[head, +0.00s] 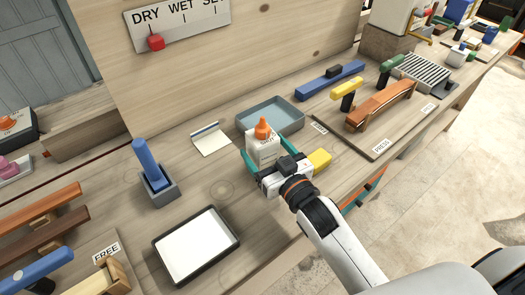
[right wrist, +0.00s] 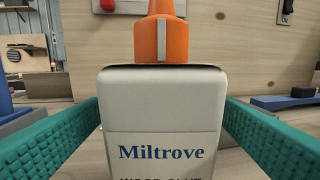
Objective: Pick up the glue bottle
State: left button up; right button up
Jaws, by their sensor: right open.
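The glue bottle (head: 262,146) is white with an orange nozzle cap and stands upright on the wooden bench. In the right wrist view the bottle (right wrist: 160,115) fills the middle, with "Miltrove" in blue on its front. My right gripper (head: 263,160) is open, with its teal fingers on either side of the bottle. In the wrist view a gap shows between each finger and the bottle. The bottle's base is hidden in both views. My left gripper is not in view.
A grey-blue tray (head: 270,117) stands just behind the bottle. A yellow block (head: 319,160) lies right of my gripper. A dark tray with a white inside (head: 196,246) is at the front. A blue-handled tool in a grey holder (head: 153,168) stands left.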

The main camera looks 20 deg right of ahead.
jog(key=x, duration=0.4)
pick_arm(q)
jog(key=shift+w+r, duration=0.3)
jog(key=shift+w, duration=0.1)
